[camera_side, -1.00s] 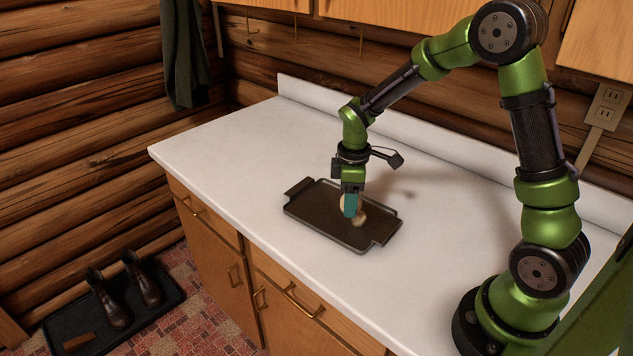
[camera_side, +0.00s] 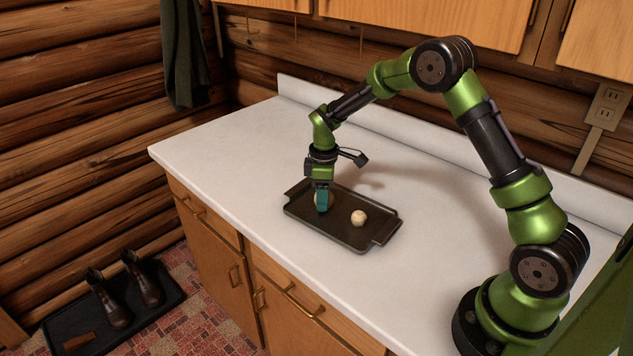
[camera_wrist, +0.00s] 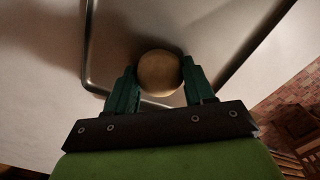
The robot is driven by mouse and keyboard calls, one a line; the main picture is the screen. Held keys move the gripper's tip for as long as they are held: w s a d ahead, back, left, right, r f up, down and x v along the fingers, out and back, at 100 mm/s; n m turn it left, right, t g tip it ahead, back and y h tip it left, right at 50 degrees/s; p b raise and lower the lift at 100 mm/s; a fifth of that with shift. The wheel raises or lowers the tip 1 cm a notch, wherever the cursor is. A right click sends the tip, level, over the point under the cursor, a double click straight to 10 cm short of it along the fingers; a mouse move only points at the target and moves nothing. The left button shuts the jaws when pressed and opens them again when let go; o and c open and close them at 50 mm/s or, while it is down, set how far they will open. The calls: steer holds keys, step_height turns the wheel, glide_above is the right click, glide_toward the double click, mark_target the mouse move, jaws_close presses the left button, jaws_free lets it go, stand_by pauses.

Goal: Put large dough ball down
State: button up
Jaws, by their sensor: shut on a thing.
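My gripper (camera_side: 321,200) is over the left part of the dark baking tray (camera_side: 345,236), pointing down. It is shut on the large dough ball, which shows between the two teal fingers in the wrist view (camera_wrist: 159,72). In the side view the fingers hide most of this ball. I cannot tell whether it touches the tray. A smaller pale dough ball (camera_side: 359,218) sits on the tray to the right of my gripper, apart from it.
The tray lies on a white countertop (camera_side: 230,160) with free room around it. A low backsplash (camera_side: 400,133) runs along the back. Boots (camera_side: 140,280) stand on a floor mat, away from the counter.

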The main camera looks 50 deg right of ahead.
steer(key=shift+f, duration=0.1)
steer(key=o, duration=1.1)
steer(key=s+a+r+m+t, duration=0.1)
steer(key=s+r, duration=0.2)
steer(key=r, duration=0.7)
steer(key=s+a+r+m+t, duration=0.1)
steer(key=s+a+r+m, duration=0.1)
steer(key=r, duration=0.7)
steer(key=shift+s+a+r+m+t+y, duration=0.35)
steer(key=shift+s+a+r+m+t, duration=0.85)
steer(key=shift+s, duration=2)
steer(key=shift+s+a+r+m+t+y, duration=0.3)
steer(key=shift+s+a+m+t, duration=0.35)
steer(key=shift+s+m, duration=1.8)
steer(key=shift+s+a+r+m+t+y, duration=0.35)
steer(key=shift+s+a+r+m+t, duration=0.55)
steer(key=shift+s, duration=3.1)
